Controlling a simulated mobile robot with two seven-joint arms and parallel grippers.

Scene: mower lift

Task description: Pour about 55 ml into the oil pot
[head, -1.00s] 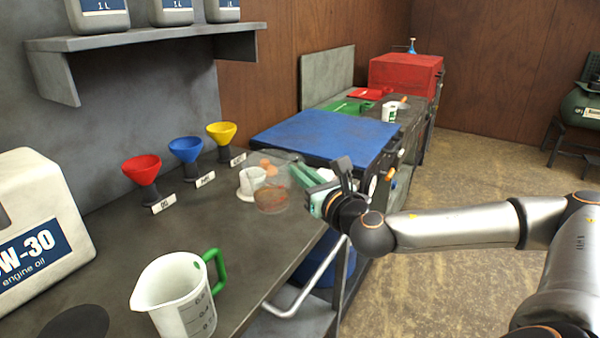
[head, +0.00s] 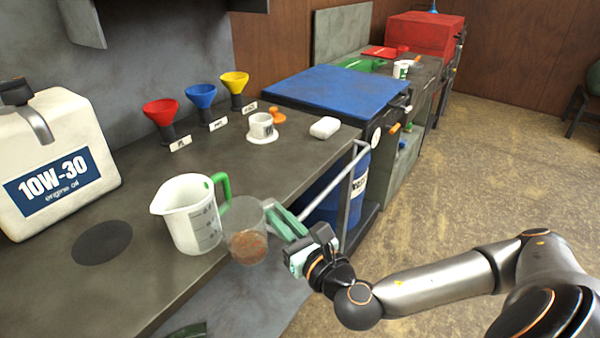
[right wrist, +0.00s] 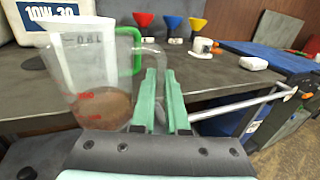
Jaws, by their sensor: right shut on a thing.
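My right gripper (head: 286,228) is shut on a clear beaker (head: 246,232) with brown liquid in its bottom. The beaker is held nearly upright off the bench's front edge, just right of the white measuring jug (head: 192,218) with a green handle. In the right wrist view the beaker (right wrist: 100,78) stands left of my fingers (right wrist: 163,100), with red marks near its liquid. A small white pot (head: 261,125), seemingly the oil pot, stands on a round white base further back; its label is too small to read. Its inside is hidden. My left gripper is not clearly in view.
A large 10W-30 engine oil can (head: 55,165) stands at the left, by a dark round pad (head: 102,242). Red (head: 160,112), blue (head: 201,95) and yellow (head: 235,83) funnels line the back. A white block (head: 325,128) lies near the bench's right end.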

